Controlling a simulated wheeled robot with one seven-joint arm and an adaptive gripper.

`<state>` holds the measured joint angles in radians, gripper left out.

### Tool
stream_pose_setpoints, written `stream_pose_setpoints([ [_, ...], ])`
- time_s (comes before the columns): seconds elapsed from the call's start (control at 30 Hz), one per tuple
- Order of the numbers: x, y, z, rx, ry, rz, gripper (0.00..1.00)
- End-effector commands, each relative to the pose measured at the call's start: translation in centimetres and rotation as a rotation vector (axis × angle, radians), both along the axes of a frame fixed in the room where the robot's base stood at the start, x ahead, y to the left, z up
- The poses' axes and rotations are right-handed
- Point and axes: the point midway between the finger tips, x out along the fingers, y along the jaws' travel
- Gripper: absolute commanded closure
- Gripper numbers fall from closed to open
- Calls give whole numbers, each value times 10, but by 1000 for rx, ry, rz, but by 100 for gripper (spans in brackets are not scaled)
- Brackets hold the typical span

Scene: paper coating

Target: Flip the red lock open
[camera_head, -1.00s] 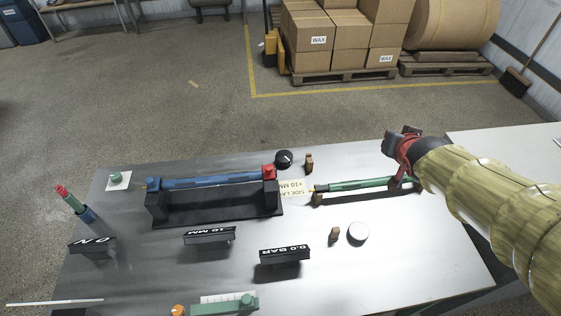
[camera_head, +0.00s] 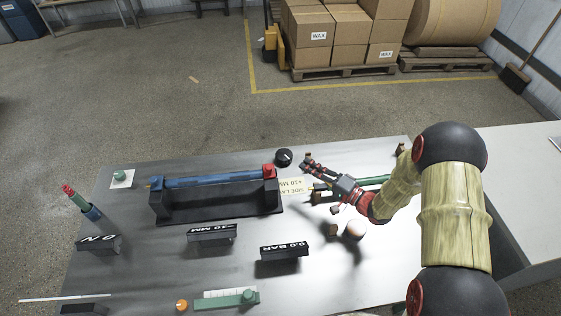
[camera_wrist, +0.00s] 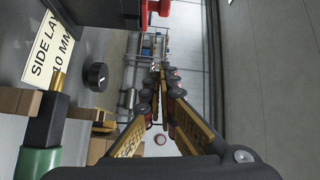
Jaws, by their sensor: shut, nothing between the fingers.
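The red lock (camera_head: 269,170) sits at the right end of the blue roller (camera_head: 212,181), on the black cradle (camera_head: 220,203). In the wrist view, a red part (camera_wrist: 164,7), apparently the lock, shows cut off at the top edge. My gripper (camera_head: 304,163) is over the table, right of the lock and apart from it, pointing left. It is shut and empty; its fingertips meet in the wrist view (camera_wrist: 157,67).
A black knob (camera_head: 283,157) stands just right of the lock. Display blocks (camera_head: 284,252) stand in front. The table's left part (camera_head: 125,210) has free room.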

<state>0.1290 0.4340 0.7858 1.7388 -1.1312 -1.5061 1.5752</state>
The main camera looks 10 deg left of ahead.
Motion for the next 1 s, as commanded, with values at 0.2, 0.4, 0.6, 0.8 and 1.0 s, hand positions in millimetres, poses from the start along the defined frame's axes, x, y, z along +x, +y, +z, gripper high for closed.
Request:
stream_pose_setpoints([
  [0.2,-8,2,-2,50,19,24,100],
  [0.4,-7,2,-2,47,18,23,100],
  [0.6,-2,13,-2,46,17,26,100],
  [0.8,15,42,-2,46,15,28,100],
  [1.0,36,75,0,45,16,26,100],
])
